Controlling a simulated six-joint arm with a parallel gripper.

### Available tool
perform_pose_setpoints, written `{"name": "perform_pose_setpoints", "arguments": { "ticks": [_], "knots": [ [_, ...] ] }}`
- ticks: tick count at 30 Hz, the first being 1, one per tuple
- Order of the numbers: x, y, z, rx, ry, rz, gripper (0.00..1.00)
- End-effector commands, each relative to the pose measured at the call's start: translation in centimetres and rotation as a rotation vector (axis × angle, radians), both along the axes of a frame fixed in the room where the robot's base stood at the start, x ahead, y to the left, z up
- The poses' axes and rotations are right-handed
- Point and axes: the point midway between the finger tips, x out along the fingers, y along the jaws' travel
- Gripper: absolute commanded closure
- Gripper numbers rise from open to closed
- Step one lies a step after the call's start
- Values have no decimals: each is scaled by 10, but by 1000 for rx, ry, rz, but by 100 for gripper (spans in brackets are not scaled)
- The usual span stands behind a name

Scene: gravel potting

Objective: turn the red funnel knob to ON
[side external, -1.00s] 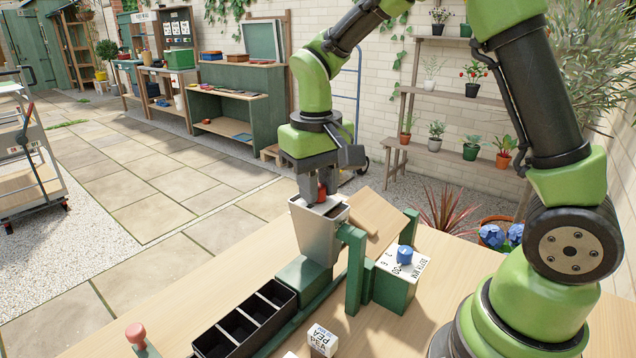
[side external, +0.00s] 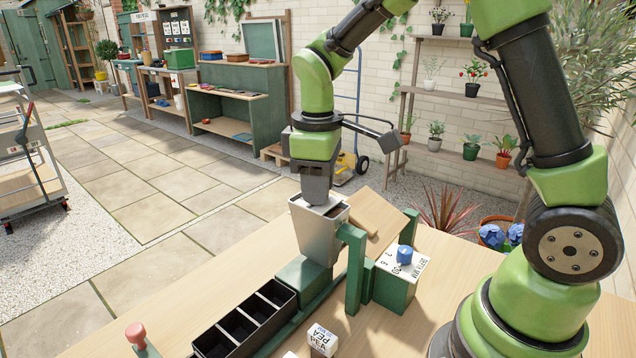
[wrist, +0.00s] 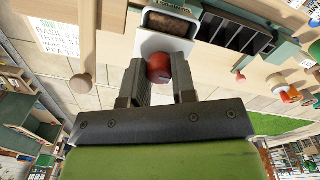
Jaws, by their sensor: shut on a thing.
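The red knob (wrist: 159,68) shows between my fingers in the wrist view, in front of the pale metal funnel (wrist: 165,45). My gripper (wrist: 160,75) is shut on the knob, one finger on each side of it. In the side view my gripper (side external: 317,200) points down at the rim of the funnel (side external: 318,238), and its fingers hide the knob. In the wrist view brown grains lie in the funnel's mouth. I cannot read any ON or OFF mark beside the knob.
A green frame (side external: 354,270) stands right of the funnel, with a sloping wooden board (side external: 377,212). A black tray (side external: 205,342) with several compartments and a small printed block (side external: 322,340) are in front.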

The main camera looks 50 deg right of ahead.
Motion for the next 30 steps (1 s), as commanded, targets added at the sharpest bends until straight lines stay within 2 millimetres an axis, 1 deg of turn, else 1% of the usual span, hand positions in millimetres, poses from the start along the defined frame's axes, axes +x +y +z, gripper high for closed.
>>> {"name": "perform_pose_setpoints", "arguments": {
  "ticks": [7,19,20,21,22,23,30],
  "knots": [
    [-1,0,0,0,4,41,98],
    [-1,0,0,0,4,46,99],
    [-1,0,0,0,4,46,68],
    [-1,0,0,0,4,46,59],
    [-1,0,0,0,4,46,52],
    [-1,0,0,0,4,45,49],
    [0,0,0,-1,1,45,49]
  ]
}}
